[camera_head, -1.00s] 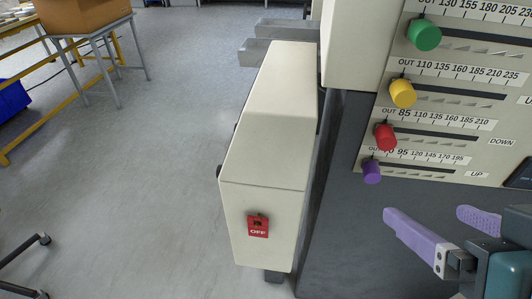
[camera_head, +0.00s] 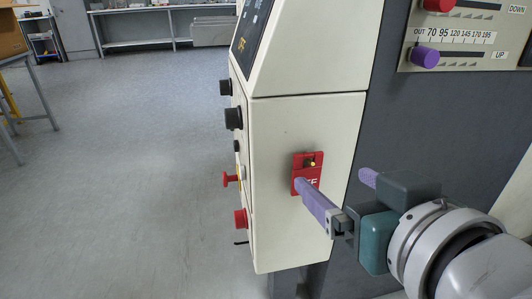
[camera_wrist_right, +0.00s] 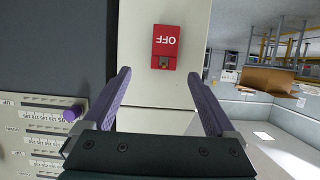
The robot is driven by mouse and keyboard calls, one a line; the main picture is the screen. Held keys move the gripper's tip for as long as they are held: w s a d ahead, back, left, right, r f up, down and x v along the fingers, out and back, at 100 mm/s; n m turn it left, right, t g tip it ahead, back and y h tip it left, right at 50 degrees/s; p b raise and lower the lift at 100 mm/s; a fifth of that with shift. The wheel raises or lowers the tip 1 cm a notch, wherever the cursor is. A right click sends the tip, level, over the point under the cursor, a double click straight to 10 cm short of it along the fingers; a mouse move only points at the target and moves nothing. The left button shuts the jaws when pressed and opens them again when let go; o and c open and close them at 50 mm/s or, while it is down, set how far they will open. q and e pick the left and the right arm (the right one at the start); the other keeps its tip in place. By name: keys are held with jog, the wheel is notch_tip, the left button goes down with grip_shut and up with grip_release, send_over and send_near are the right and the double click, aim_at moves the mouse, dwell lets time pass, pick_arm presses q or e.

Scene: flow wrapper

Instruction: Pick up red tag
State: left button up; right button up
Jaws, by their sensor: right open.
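The red tag (camera_head: 306,170) hangs on the side face of the cream control box (camera_head: 305,120), with a small brass-coloured piece at its top. My right gripper (camera_head: 332,180) is open, and one purple finger covers part of the tag's lettering in the head view. In the right wrist view the tag (camera_wrist_right: 165,46) reads OFF upside down. It lies ahead of and between the two open purple fingers (camera_wrist_right: 164,95), with nothing held between them. My left gripper is not in view.
Black and red knobs (camera_head: 233,118) stick out of the box's left face. A dark machine panel (camera_head: 385,120) stands right of the box, with a scale plate and a purple knob (camera_head: 425,56) above. Open floor (camera_head: 130,170) lies to the left.

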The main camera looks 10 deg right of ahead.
aim_at(312, 167)
jog(key=b+x, duration=0.1)
jog(key=x, duration=0.1)
jog(key=b+x, duration=0.1)
jog(key=x, duration=0.1)
jog(key=b+x, duration=0.1)
jog(key=x, duration=0.1)
jog(key=shift+a, duration=0.35)
jog(key=shift+w+f, duration=0.1)
jog(key=shift+w, duration=0.4)
jog(key=shift+s, duration=0.1)
jog(key=shift+c, duration=0.7)
jog(key=c, duration=1.2)
jog(key=shift+c, duration=0.4)
